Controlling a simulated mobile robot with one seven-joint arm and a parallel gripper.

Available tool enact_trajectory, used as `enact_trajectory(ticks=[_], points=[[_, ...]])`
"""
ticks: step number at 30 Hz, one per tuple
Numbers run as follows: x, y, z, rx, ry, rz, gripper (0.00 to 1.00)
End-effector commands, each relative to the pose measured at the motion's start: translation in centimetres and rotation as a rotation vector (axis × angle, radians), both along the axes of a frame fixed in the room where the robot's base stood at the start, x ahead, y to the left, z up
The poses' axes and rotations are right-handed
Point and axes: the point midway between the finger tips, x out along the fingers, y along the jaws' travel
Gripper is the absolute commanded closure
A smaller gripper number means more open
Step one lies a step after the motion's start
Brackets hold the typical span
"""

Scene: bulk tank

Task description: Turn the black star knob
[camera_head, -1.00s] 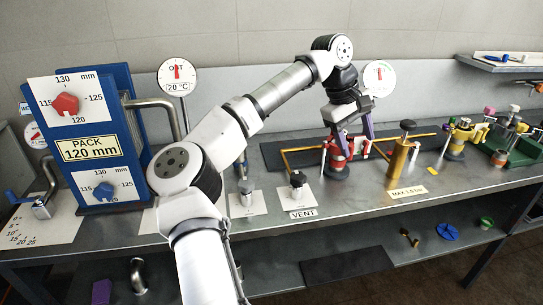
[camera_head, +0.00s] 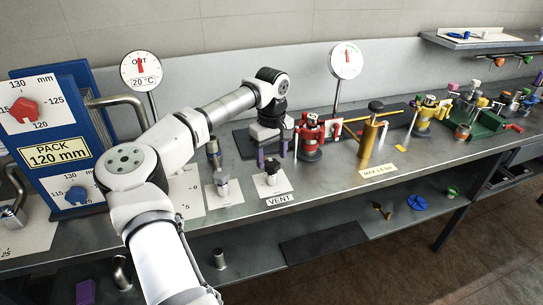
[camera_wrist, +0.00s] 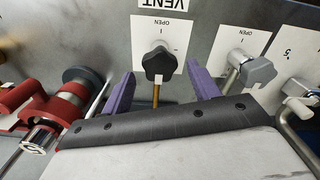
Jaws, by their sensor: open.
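The black star knob (camera_head: 271,167) stands on a white plate labelled VENT (camera_head: 280,200) near the middle of the bench. In the wrist view the knob (camera_wrist: 159,62) shows between my purple fingertips, with a brass-coloured stem below it and a plate marked OPEN behind. My gripper (camera_head: 271,156) is open and points down just behind the knob in the head view. In the wrist view my gripper (camera_wrist: 159,72) has one finger on each side of the knob, with gaps. I cannot tell whether the fingertips are level with it.
A grey knob (camera_head: 221,182) stands left of the black one. A red valve (camera_head: 310,135) and a brass cylinder (camera_head: 370,138) stand to the right. The bench front is clear.

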Motion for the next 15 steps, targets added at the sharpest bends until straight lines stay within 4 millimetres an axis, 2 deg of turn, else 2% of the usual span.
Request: enact_trajectory(ticks=[6, 15], points=[[0.0, 0.0, -1.7, -0.001, -0.001, 0.0, 0.39], [0.0, 0.0, -1.9, -0.001, -0.001, 0.0, 0.41]])
